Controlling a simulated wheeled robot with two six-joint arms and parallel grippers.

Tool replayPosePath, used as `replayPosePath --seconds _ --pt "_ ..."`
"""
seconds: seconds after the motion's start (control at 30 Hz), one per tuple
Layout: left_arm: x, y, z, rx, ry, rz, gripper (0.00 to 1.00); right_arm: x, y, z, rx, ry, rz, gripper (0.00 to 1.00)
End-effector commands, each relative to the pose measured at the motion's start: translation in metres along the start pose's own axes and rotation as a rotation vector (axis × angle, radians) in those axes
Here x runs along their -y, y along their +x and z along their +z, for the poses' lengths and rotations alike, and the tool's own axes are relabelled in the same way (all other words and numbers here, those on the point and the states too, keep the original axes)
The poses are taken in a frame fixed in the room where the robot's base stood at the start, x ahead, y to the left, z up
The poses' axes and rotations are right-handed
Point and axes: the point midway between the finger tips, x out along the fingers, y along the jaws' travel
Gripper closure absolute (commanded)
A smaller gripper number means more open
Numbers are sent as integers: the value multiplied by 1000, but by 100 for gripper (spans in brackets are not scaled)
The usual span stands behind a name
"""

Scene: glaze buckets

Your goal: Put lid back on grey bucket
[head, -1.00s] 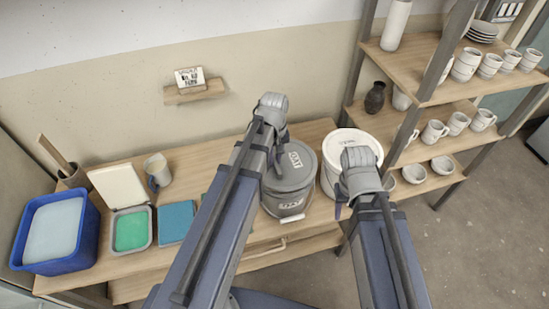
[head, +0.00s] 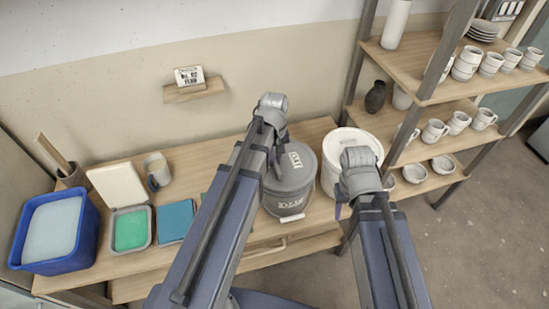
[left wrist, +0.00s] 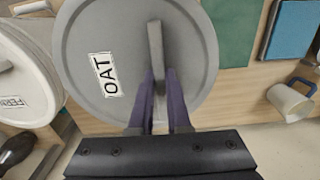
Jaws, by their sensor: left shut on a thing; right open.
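The grey lid (left wrist: 95,35), labelled OAT, has a raised bar handle (left wrist: 156,50). My left gripper (left wrist: 160,88) is shut on this handle. In the head view the lid (head: 302,178) is level over the mouth of the grey bucket (head: 291,204), which stands on the wooden table. I cannot tell whether a small gap is left between lid and rim. My left gripper (head: 281,160) is partly hidden by its own arm in the head view. My right gripper (head: 339,208) is open and empty, to the right of the grey bucket and in front of the white bucket.
A lidded white bucket (head: 328,182) stands close on the right. A shelf (head: 435,80) with cups and bowls is beyond it. To the left are a blue square (head: 176,221), a green-filled tray (head: 131,230), a mug (head: 156,170) and a blue tub (head: 85,240).

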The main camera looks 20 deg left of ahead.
Motion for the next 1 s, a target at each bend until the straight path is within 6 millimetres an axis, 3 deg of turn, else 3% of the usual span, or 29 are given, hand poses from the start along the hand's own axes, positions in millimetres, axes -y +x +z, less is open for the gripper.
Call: replayPosePath --seconds 1.0 --pt "0 8 0 0 0 0 100 1 8 0 0 0 0 50"
